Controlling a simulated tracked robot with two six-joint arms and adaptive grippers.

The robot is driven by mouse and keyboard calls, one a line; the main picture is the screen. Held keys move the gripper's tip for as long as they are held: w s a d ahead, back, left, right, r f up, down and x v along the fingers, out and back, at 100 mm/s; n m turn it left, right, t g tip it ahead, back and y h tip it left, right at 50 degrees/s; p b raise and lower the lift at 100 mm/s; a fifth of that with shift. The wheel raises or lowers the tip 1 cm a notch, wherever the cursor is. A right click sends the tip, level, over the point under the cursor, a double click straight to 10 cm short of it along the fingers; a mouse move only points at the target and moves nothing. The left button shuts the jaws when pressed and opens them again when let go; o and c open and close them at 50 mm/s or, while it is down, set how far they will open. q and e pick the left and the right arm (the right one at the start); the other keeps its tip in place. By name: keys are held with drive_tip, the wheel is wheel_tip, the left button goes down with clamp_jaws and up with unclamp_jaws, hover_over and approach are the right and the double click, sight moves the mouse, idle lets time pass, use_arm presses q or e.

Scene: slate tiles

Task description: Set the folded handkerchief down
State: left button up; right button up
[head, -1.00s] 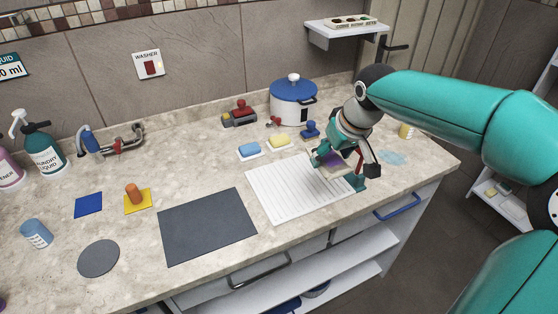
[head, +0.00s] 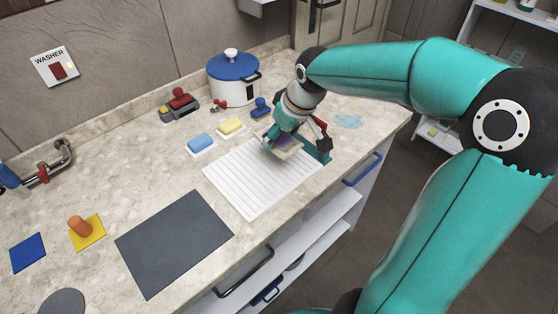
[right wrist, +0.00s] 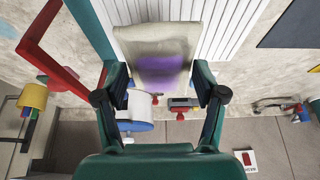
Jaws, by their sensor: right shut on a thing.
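The folded handkerchief (head: 287,146) is pale beige with a purple patch. My right gripper (head: 284,140) is shut on it, over the far right part of the white ribbed mat (head: 245,187). In the right wrist view the handkerchief (right wrist: 160,52) lies between the two teal fingers, with the ribbed mat (right wrist: 225,25) behind it. I cannot tell whether it touches the mat. The fingers hide part of it in the head view. My left gripper is in neither view.
Blue (head: 201,144) and yellow (head: 231,128) sponges sit behind the mat. A white pot (head: 234,78) with a blue lid stands farther back. A dark grey mat (head: 174,243) lies left. A light blue patch (head: 348,121) is to the right, near the counter's edge.

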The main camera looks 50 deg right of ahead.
sight(291, 146)
wheel_tip(291, 146, down, 9)
idle(0.5)
drive_tip(key=o, duration=1.2)
drive_tip(key=shift+o, duration=0.2)
drive_tip(key=v, duration=1.2)
drive_tip(key=shift+s, duration=0.1)
